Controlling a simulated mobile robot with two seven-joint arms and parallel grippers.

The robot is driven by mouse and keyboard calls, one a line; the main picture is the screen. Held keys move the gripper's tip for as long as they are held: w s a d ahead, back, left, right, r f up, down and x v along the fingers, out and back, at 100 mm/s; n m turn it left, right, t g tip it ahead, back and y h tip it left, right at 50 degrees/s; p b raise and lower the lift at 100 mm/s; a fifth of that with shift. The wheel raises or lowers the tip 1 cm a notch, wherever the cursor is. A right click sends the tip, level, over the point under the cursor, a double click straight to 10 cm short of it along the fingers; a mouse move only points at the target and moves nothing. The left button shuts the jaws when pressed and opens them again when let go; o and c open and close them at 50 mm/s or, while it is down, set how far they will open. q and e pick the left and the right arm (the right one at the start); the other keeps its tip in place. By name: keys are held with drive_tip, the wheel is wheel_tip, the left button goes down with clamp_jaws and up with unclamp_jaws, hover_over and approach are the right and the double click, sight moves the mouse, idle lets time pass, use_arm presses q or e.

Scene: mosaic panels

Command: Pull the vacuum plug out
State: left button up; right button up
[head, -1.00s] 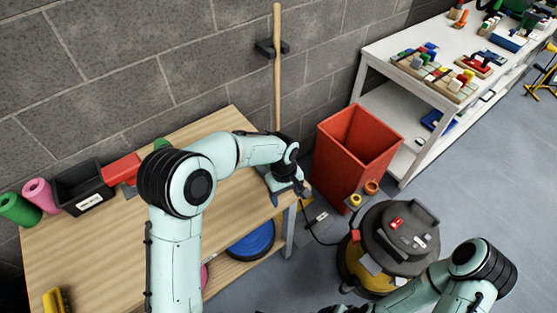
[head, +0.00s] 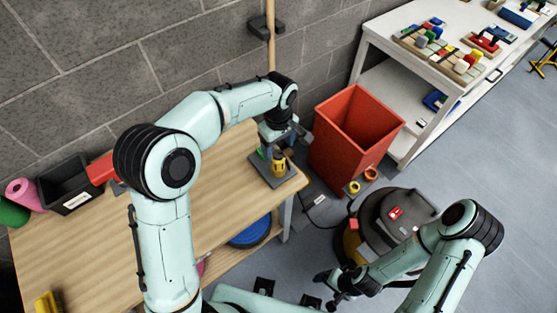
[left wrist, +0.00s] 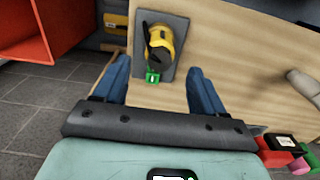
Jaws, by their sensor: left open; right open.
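The black and yellow vacuum (head: 397,215) stands on the floor at right, partly behind my right arm. A small pale block (head: 317,203), perhaps a socket, lies on the floor beside the table; I cannot make out the plug. My left gripper (head: 281,146) is open at the table's far right corner, above a yellow and black tool (head: 280,167) on a grey plate (head: 285,184). In the left wrist view, the tool (left wrist: 160,45) lies ahead between the spread blue fingers (left wrist: 158,72), not held. My right gripper (head: 333,288) is open and empty, low in front of the vacuum.
A red bin (head: 352,135) stands between the wooden table (head: 110,245) and the white shelf bench (head: 410,65). A wooden pole (head: 271,40) leans at the wall. A black box (head: 70,190) is at the table's back left. Open floor lies to the right.

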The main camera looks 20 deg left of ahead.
sight(278, 161)
use_arm(q)
wheel_tip(278, 161, down, 8)
drive_tip(key=b, duration=0.3)
drive_tip(key=shift+s+r+b, duration=0.1)
drive_tip(key=shift+r+b, duration=0.1)
drive_tip(key=shift+b, duration=0.15)
drive_tip(key=shift+f+b, duration=0.3)
drive_tip(key=shift+f, duration=0.3)
use_arm(e)
drive_tip(key=s+f, duration=0.3)
drive_tip(key=f, duration=0.2)
drive_tip(key=shift+f, duration=0.2)
drive_tip(key=shift+r, duration=0.15)
use_arm(q)
clamp_jaws()
drive_tip(key=shift+r+p, duration=1.8)
drive_tip(key=shift+r, duration=1.25)
use_arm(e)
drive_tip(key=shift+w+r, duration=0.4)
drive_tip(key=shift+r, duration=0.25)
drive_tip(key=shift+w+r, duration=0.35)
drive_tip(key=shift+r, duration=0.35)
drive_tip(key=shift+w+r, duration=0.4)
drive_tip(key=shift+r, duration=0.25)
use_arm(q)
drive_tip(key=shift+r, duration=0.1)
